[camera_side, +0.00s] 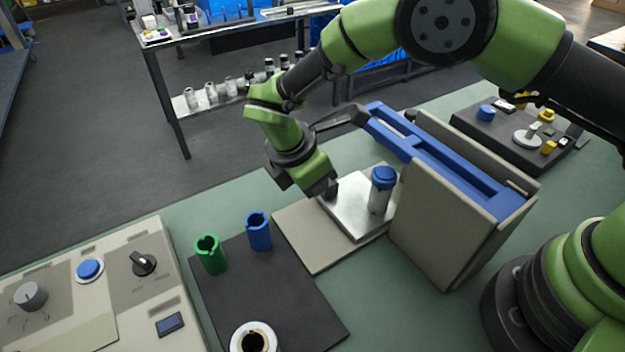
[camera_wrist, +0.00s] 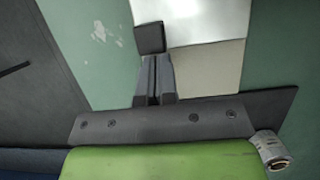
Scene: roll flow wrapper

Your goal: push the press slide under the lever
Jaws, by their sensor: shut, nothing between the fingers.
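The press slide is a silver plate (camera_side: 352,222) on a beige base board (camera_side: 298,238); the plate also shows at the top of the wrist view (camera_wrist: 205,20). A grey cylinder with a blue cap (camera_side: 382,190) stands upright on the plate. My gripper (camera_side: 331,191) is shut and empty, low at the plate's far left edge. In the wrist view its fingers (camera_wrist: 152,78) point at a dark block (camera_wrist: 150,38) at the plate's corner; I cannot tell whether they touch. The blue lever (camera_side: 435,155) is raised over the press housing, right of the cylinder.
The grey press housing (camera_side: 440,225) stands close right of the plate. A dark mat (camera_side: 262,295) with a green holder (camera_side: 210,254), a blue holder (camera_side: 258,231) and a white ring (camera_side: 253,338) lies left. A control panel (camera_side: 95,290) is further left.

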